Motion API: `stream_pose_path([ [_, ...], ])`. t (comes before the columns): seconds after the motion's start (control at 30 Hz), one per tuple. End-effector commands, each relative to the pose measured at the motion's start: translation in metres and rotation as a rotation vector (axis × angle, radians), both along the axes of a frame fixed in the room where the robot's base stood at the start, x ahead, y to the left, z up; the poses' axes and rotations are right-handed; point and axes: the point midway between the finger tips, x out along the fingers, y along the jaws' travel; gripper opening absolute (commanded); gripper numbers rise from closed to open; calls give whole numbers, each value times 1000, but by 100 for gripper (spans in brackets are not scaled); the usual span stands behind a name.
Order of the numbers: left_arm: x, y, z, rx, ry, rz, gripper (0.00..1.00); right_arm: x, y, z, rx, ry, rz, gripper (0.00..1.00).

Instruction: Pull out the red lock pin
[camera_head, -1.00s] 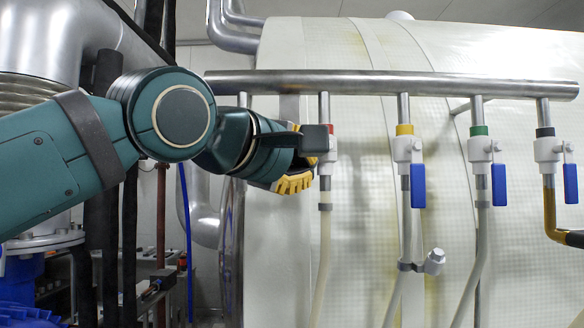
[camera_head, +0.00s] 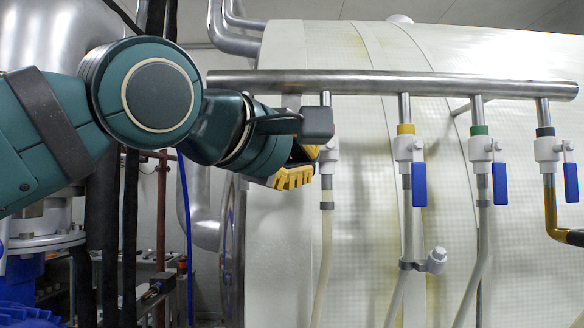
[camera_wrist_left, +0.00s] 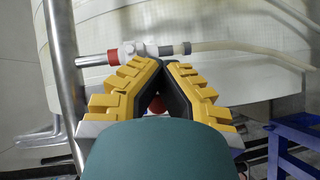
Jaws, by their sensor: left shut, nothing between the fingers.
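My left gripper (camera_head: 306,168) is at the leftmost white valve (camera_head: 328,158) in the head view, with its yellow fingers beside and partly over it. The left wrist view shows the fingers (camera_wrist_left: 163,62) shut together at the tips, empty, just in front of the white valve body (camera_wrist_left: 136,50). A red ring (camera_wrist_left: 112,57) marks that valve's pipe. A small red rounded thing (camera_wrist_left: 157,105) shows through the gap behind the fingertips; I cannot tell whether it is the lock pin. No handle shows on this valve; my gripper hides part of it. My right gripper is out of view.
A horizontal steel pipe (camera_head: 440,84) runs above the valves. Valves with yellow (camera_head: 405,129), green (camera_head: 479,130) and black (camera_head: 545,132) rings stand to the right, with blue handles. The pale chamber wall (camera_head: 280,235) is close behind. A blue frame (camera_wrist_left: 290,150) stands lower right in the wrist view.

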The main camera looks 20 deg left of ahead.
Motion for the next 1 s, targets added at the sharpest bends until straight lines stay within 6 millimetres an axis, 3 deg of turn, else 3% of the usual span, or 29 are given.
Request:
stream_pose_path([
  [0.6,-21,-7,-1,1,2,-1,0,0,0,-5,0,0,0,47],
  [0.97,-23,-7,-1,1,3,0,0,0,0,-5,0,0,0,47],
  [1.0,-23,-7,-1,1,3,0,4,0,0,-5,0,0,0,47],
])
